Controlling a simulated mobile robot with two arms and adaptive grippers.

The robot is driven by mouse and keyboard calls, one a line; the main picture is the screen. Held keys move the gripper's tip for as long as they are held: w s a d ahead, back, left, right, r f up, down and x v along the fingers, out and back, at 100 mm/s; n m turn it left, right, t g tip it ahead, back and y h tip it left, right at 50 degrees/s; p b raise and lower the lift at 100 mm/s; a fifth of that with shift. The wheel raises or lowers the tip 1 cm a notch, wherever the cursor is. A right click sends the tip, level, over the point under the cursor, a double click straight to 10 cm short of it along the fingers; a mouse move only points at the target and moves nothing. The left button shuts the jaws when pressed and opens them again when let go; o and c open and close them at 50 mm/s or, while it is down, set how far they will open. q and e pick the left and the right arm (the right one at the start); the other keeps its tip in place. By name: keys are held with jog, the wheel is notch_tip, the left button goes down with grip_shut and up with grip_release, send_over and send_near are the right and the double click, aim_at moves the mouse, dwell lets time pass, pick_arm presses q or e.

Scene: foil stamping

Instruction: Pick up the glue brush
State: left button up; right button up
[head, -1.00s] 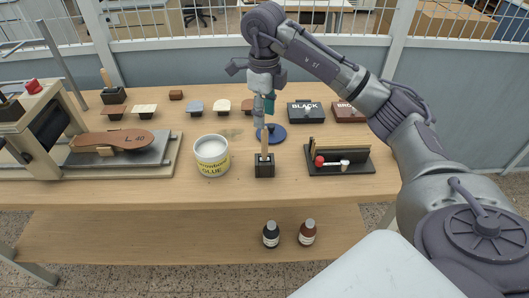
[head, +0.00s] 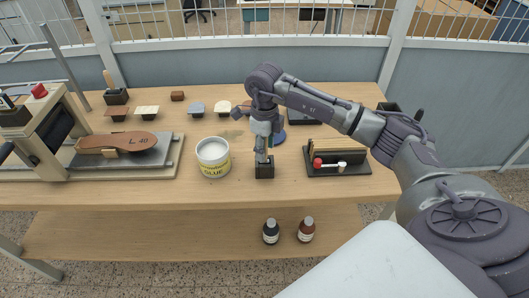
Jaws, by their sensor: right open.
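The glue brush stands upright in a small black holder block (head: 265,171) near the front edge of the bench, just right of the white glue tub (head: 213,158). My right gripper (head: 263,155) points down over the holder, with its fingers at the brush handle. The gripper hides most of the handle, so I cannot see whether the fingers touch it. The right gripper is open. My left gripper is not in view.
A black rack with a red-knobbed tool (head: 338,163) stands right of the holder. The press (head: 45,135) with a brown leather sole (head: 125,140) is at the left. Small sample pieces (head: 147,111) line the back. Two bottles (head: 271,231) stand on the lower shelf.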

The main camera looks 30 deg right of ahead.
grip_shut()
notch_tip(320, 180, up, 9)
jog(key=b, duration=0.2)
jog(key=shift+b, duration=0.35)
jog(key=shift+r, duration=0.55)
